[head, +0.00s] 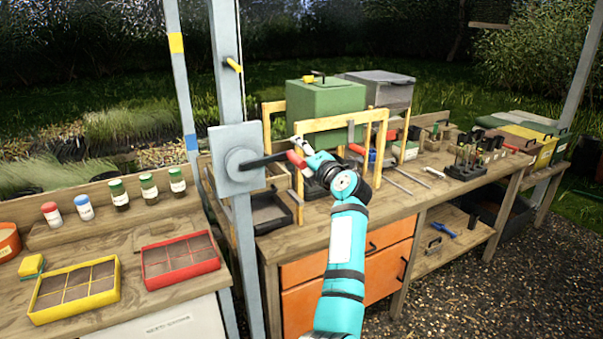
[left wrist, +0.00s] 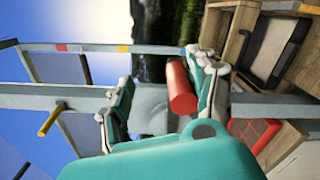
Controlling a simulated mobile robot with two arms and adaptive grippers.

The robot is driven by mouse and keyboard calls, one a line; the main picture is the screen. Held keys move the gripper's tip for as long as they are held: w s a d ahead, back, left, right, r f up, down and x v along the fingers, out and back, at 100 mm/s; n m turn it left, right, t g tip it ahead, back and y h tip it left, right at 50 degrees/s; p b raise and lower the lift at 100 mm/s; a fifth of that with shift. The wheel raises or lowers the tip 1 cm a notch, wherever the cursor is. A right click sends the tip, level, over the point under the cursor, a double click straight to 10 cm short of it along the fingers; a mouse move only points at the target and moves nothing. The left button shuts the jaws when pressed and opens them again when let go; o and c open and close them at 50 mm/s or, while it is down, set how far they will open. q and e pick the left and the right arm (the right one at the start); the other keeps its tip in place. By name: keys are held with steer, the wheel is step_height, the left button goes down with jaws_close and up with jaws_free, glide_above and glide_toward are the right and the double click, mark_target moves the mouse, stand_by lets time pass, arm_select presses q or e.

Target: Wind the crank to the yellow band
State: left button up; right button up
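The crank has a grey housing (head: 237,158) on the near post, a dark arm (head: 262,161) pointing right, and a red handle (head: 297,159). My left gripper (head: 302,150) is at the handle. In the left wrist view my left gripper (left wrist: 160,100) is open, fingers wide apart. The red handle (left wrist: 180,88) lies between them, close to the right-hand finger; contact is unclear. A yellow band (head: 176,43) is high on the thin post, with a blue band (head: 192,142) lower. The yellow band also shows in the left wrist view (left wrist: 122,48), beside a red band (left wrist: 62,47). My right gripper is out of view.
A yellow peg (head: 234,64) sticks out of the near post above the crank. A wooden frame (head: 340,122) and a green box (head: 326,110) stand on the bench behind my gripper. A black tray (head: 285,222) lies below the handle. Seed trays stand at left.

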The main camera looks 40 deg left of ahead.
arm_select(q)
steer(key=r, duration=0.4)
steer(key=shift+s+a, duration=0.15)
steer(key=shift+s, duration=0.15)
